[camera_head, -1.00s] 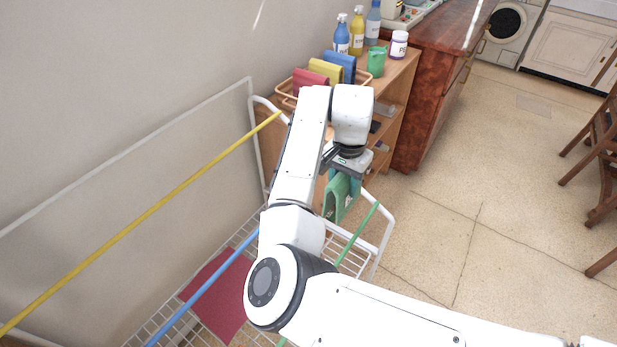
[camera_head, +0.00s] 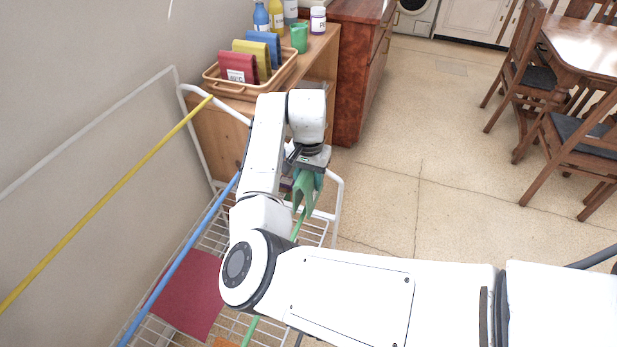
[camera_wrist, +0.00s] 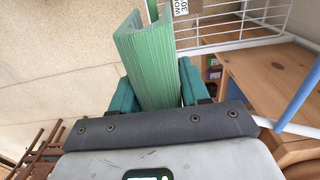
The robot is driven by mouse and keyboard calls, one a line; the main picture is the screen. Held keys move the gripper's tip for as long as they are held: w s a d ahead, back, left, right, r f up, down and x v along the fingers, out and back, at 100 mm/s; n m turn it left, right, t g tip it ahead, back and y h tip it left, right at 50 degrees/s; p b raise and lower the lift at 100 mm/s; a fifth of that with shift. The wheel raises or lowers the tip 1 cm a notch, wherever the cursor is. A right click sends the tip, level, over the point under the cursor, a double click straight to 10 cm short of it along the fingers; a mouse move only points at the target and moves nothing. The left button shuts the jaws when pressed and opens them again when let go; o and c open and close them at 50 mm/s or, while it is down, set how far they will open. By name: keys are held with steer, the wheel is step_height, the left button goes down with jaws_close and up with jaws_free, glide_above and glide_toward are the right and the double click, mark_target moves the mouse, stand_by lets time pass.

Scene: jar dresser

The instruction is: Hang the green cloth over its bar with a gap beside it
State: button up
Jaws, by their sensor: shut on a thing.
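The green cloth (camera_head: 303,194) is folded and hangs from my gripper (camera_head: 308,172) at the far end of the rack. In the wrist view the cloth (camera_wrist: 148,65) is pleated and sits between the two teal fingers of my gripper (camera_wrist: 158,92), which is shut on it. The green bar (camera_head: 252,330) runs on the right side of the rack, partly hidden by my arm. The cloth overlaps the bar's far part in the picture; I cannot tell whether they touch.
The rack also has a blue bar (camera_head: 180,268) and a yellow bar (camera_head: 105,200). A dark red cloth (camera_head: 190,293) lies on the white wire shelf. Behind stands a wooden dresser (camera_head: 225,140) with a basket (camera_head: 212,81) of folded cloths.

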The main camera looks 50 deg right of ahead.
steer(key=shift+f+b, duration=2.6)
steer(key=shift+f, duration=3.05)
steer(key=o, duration=0.9)
step_height(320, 180, up, 7)
steer(key=p, duration=0.7)
